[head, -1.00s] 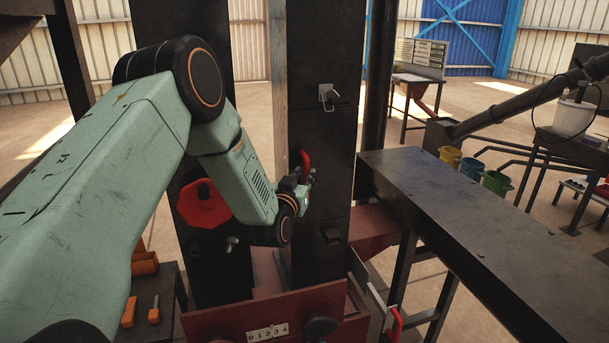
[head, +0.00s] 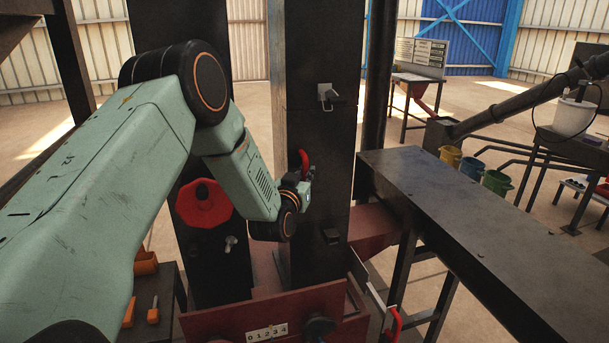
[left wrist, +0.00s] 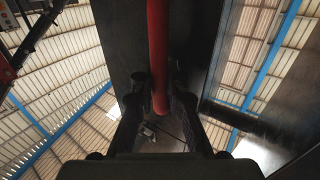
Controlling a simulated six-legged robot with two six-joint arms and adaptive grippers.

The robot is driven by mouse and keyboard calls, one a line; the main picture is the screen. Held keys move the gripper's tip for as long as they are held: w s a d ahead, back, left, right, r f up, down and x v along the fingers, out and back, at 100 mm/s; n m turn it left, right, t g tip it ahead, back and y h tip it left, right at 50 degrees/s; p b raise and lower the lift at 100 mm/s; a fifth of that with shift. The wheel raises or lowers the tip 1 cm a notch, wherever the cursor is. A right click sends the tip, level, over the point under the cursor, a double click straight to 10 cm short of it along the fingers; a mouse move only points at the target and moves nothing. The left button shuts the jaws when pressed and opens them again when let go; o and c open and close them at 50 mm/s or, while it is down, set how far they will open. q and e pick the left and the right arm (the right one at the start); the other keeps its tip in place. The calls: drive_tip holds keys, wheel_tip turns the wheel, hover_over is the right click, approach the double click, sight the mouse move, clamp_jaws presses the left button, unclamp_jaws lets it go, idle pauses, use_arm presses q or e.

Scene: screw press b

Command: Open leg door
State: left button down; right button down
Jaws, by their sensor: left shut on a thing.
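The leg door is the dark panel on the front of the dark upright leg (head: 315,120), though its edges are hard to make out. A red handle (head: 304,162) stands out from this leg. My left gripper (head: 303,186) is at the handle and shut on it. In the left wrist view the red handle (left wrist: 158,55) runs down between the two dark fingers of the gripper (left wrist: 159,100). A metal latch (head: 327,95) sits higher on the same leg, above the gripper. My right gripper is not in view.
A second dark leg with a red knob (head: 203,203) stands to the left. Orange-handled tools (head: 153,312) lie at lower left.

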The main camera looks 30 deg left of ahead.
use_arm(q)
drive_tip(key=shift+f, duration=0.15)
drive_tip(key=shift+d+f, duration=0.15)
